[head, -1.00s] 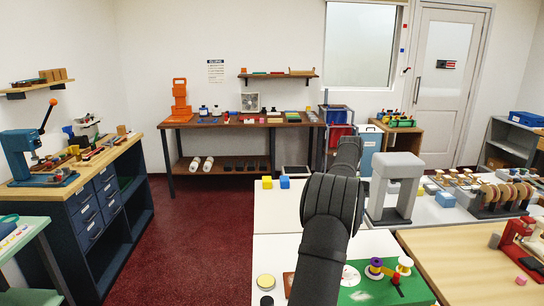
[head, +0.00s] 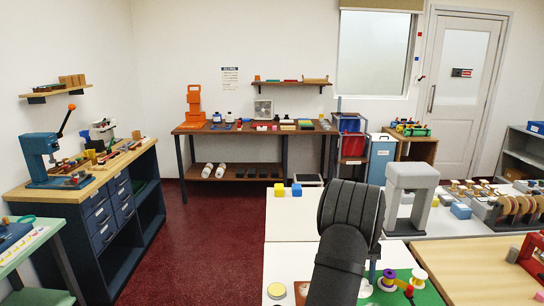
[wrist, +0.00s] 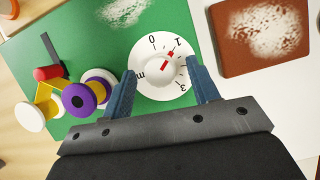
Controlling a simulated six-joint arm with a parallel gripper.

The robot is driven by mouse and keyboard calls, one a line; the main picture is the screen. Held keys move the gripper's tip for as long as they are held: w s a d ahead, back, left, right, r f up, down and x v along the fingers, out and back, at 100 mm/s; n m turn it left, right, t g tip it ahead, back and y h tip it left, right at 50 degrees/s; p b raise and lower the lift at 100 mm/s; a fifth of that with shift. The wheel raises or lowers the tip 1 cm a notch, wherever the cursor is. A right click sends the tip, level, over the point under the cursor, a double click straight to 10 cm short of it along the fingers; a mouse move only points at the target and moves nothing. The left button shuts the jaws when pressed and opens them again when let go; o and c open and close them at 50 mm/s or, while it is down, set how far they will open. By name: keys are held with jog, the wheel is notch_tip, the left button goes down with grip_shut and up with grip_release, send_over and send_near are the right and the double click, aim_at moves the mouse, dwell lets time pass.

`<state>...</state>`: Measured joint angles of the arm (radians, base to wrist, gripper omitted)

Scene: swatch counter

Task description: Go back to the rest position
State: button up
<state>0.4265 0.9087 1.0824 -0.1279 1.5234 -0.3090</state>
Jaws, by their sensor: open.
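My gripper (wrist: 160,66) is open in the wrist view, its two blue fingers apart on either side of a white knob (wrist: 160,72) with a red mark. The knob sits on a round white dial (wrist: 168,92) with numbers, on a green board (wrist: 65,30). Nothing is held between the fingers; their height over the dial is hard to tell. In the head view my dark arm reaches forward over the white table (head: 285,258) and hides most of the gripper and the dial. The green board (head: 430,297) shows to its right.
Purple and white spools (head: 388,280) stand on the board, close to my left finger in the wrist view. A brown pad (wrist: 265,35) lies beside the board. A grey arch (head: 412,178) stands just right of my arm. The table left of my arm is mostly clear.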

jog(key=shift+s+f, duration=0.1)
jog(key=shift+f, duration=0.15)
jog(key=a+v, duration=0.1)
jog(key=v, duration=1.6)
jog(key=x, duration=1.1)
jog(key=d+x, duration=0.1)
jog(key=x, duration=0.5)
jog(key=shift+s+f, duration=0.15)
jog(key=shift+a+n, duration=0.1)
jog(key=shift+n, duration=0.5)
jog(key=shift+r+n+h, duration=0.2)
jog(key=shift+n+h, duration=0.4)
jog(key=shift+n, duration=0.3)
jog(key=n+h, duration=0.1)
jog(key=n, duration=0.2)
jog(key=n+t+h, duration=0.1)
jog(key=n, duration=0.2)
jog(key=shift+a+n, duration=0.2)
jog(key=shift+n, duration=0.2)
jog(key=shift+v, duration=1)
